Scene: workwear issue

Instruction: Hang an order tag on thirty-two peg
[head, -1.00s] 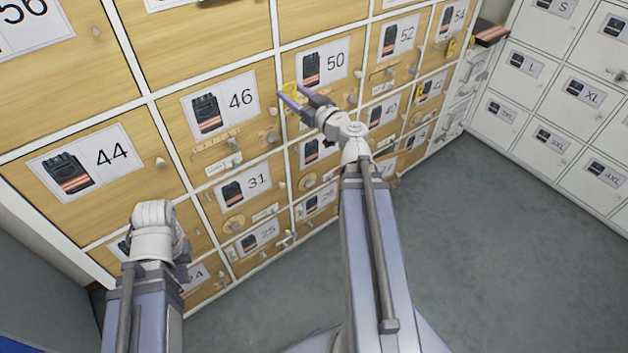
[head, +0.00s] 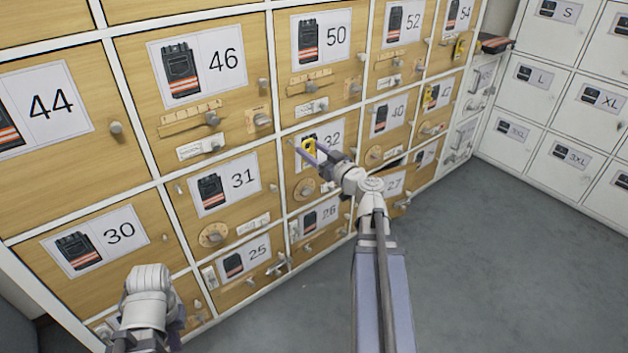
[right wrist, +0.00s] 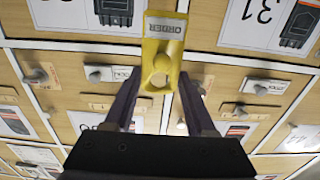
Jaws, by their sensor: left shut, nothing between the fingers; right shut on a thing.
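My right gripper (head: 308,150) is shut on a yellow order tag (head: 306,146) in front of the door labelled 32 (head: 336,138). The tag and fingers cover part of that label. In the right wrist view the order tag (right wrist: 162,48) stands out from the fingertips, its printed word upside down, with a round hole near the fingers. The thirty-two peg is not clear; I cannot tell whether the tag touches it. My left gripper (head: 178,318) is low at the left, shut and empty, its fingers mostly hidden behind its wrist.
Wooden doors with numbered labels, knobs and small fittings surround door 32, including 31 (head: 225,184), 50 (head: 321,42) and 26 (head: 320,217). White lockers (head: 560,90) stand further right. The grey floor (head: 480,270) is clear.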

